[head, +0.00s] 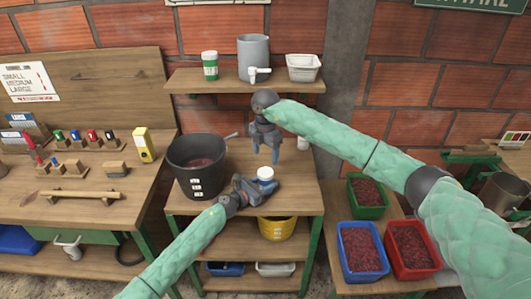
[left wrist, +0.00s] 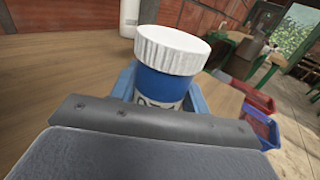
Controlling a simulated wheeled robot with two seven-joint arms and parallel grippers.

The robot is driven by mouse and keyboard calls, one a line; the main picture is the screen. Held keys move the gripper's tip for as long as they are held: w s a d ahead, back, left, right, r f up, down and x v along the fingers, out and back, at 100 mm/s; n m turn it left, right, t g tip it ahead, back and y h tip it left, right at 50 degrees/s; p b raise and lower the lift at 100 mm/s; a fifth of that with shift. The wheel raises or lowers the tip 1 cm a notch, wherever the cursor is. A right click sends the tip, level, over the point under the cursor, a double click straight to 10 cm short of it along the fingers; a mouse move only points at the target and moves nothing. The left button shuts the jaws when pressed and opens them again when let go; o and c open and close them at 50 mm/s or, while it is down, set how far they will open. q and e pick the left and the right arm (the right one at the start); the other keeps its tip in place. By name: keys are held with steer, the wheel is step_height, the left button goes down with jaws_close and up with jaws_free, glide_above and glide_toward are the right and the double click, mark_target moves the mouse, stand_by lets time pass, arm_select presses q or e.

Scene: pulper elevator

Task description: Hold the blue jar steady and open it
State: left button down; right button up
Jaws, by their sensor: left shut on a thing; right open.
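The blue jar with its white ridged lid (head: 265,173) stands on the middle table in the head view. In the left wrist view the blue jar (left wrist: 164,86) is upright, with the white lid (left wrist: 172,47) on top and a label partly hidden by my gripper. My left gripper (head: 262,187) is shut on the jar's body, below the lid; its blue fingers show on both sides of the jar in the left wrist view. My right gripper (head: 266,158) is open and empty, pointing down above and just behind the jar.
A black bucket of red cherries (head: 196,166) stands left of the jar. A white container (head: 303,143) stands at the right rear. A shelf (head: 290,87) above holds a green-white jar (head: 210,66), a grey tank (head: 253,52) and a white tub (head: 303,68). Berry crates stand right.

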mark_target(266, 172)
steer(key=shift+f, duration=0.15)
steer(key=shift+f, duration=3.85)
steer(key=shift+c, duration=0.2)
